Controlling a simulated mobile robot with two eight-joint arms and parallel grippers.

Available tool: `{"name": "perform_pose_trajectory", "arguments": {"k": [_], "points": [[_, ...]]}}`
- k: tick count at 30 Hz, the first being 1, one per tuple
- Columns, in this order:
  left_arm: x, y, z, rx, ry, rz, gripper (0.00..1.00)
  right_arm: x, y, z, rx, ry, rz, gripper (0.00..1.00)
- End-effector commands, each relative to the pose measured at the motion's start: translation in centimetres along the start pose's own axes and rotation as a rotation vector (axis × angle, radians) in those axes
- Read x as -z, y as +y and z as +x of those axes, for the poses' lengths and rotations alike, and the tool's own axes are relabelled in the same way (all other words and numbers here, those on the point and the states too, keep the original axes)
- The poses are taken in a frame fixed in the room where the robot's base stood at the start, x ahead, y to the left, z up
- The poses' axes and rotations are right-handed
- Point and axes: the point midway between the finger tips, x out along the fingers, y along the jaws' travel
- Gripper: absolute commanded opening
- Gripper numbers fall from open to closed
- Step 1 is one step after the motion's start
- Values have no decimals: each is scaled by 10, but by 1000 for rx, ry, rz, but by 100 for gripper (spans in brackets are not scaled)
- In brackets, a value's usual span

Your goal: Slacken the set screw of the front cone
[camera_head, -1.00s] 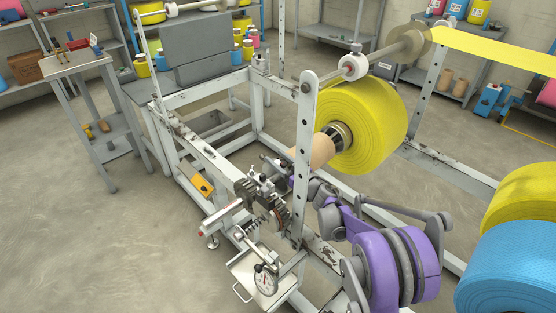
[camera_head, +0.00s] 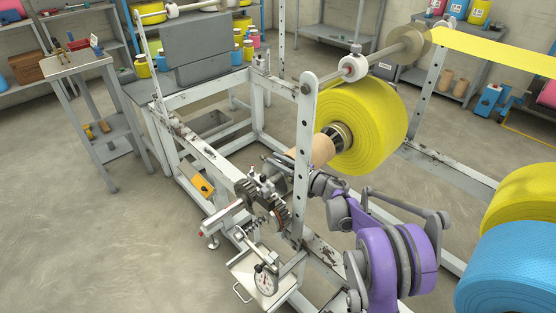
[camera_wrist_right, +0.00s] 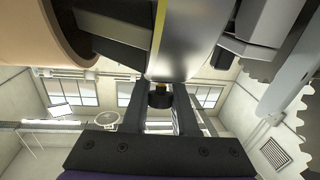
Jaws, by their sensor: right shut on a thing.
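The front cone is a bright metal body (camera_wrist_right: 185,42) at the top of the right wrist view, next to the end of the tan cardboard core (camera_wrist_right: 48,38). A dark knob, which looks like the set screw (camera_wrist_right: 160,99), hangs below the cone. My right gripper (camera_wrist_right: 160,93) comes from below with a finger on each side of the knob, shut on it. In the head view my right gripper (camera_head: 277,164) is below the near end of the core (camera_head: 319,149), partly hidden by the upright post. The set screw cannot be made out there. My left gripper is not in view.
A perforated upright post (camera_head: 303,150) stands close to my right wrist. The yellow roll (camera_head: 372,125) is behind on the core. Open floor lies at the left.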

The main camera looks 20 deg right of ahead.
Motion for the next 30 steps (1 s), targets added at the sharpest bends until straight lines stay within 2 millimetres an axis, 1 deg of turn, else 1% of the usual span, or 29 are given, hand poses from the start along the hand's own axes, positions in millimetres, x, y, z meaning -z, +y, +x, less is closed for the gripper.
{"name": "perform_pose_trajectory", "arguments": {"k": [3, 11, 12, 14, 15, 17, 26, 29, 30], "points": [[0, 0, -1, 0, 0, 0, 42, 0, -1, 0, 40, -1, -14, 0], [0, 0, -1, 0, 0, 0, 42, 0, -2, 0, 46, -1, -16, 0], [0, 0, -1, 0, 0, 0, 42, 0, -2, 0, 46, -1, -16, 28], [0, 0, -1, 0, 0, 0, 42, 0, -2, 0, 45, -1, -16, 39], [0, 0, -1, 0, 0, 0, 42, 0, -2, 0, 45, -1, -16, 46], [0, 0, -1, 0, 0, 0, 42, 0, -2, 0, 45, -1, -15, 56], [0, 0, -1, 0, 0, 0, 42, 0, -1, -2, 44, -1, -15, 56], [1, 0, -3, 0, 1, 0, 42, 0, 0, -9, 43, -1, -16, 56], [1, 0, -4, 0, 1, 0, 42, 0, 0, -14, 42, -1, -16, 56]]}}
